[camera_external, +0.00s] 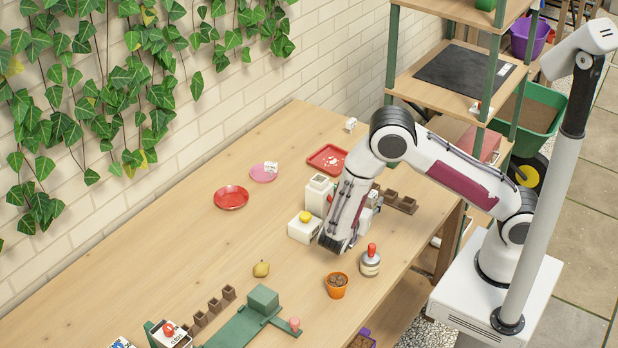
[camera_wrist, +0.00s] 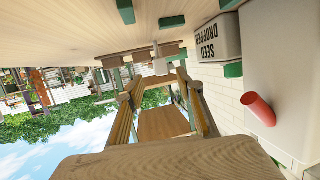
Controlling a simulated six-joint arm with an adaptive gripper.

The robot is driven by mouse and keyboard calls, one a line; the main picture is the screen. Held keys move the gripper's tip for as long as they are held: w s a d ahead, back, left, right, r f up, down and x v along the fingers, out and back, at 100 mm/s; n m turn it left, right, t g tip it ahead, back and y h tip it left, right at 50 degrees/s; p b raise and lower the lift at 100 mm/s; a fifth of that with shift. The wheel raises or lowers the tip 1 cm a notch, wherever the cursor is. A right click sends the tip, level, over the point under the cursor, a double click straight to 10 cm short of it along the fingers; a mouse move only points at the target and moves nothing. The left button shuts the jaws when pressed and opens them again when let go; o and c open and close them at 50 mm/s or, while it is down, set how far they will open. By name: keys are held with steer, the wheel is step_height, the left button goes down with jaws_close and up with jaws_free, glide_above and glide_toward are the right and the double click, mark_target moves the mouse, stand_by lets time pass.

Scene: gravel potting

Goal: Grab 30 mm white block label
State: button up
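Small white blocks with printed marks stand in several places in the external view. One (camera_external: 270,167) is on the pink saucer (camera_external: 257,175), and another (camera_external: 350,125) is near the table's back edge. Their printing is too small to read, so I cannot tell which is the 30 mm label. My gripper (camera_external: 337,243) hangs low over the table, beside the white box with a yellow knob (camera_external: 301,230), apart from both these blocks. Its fingers look dark and blurred together, and I see nothing clearly held.
A red-knobbed jar (camera_external: 370,264) and orange pot (camera_external: 336,285) stand near my gripper. A white dispenser (camera_external: 319,194) is behind it. A red plate (camera_external: 231,197) and red tray (camera_external: 328,158) lie farther back. The wrist view shows an upside-down "SEED DROPPER" box (camera_wrist: 219,38).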

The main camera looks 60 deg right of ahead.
steer(key=shift+x, duration=2.5)
jaws_close()
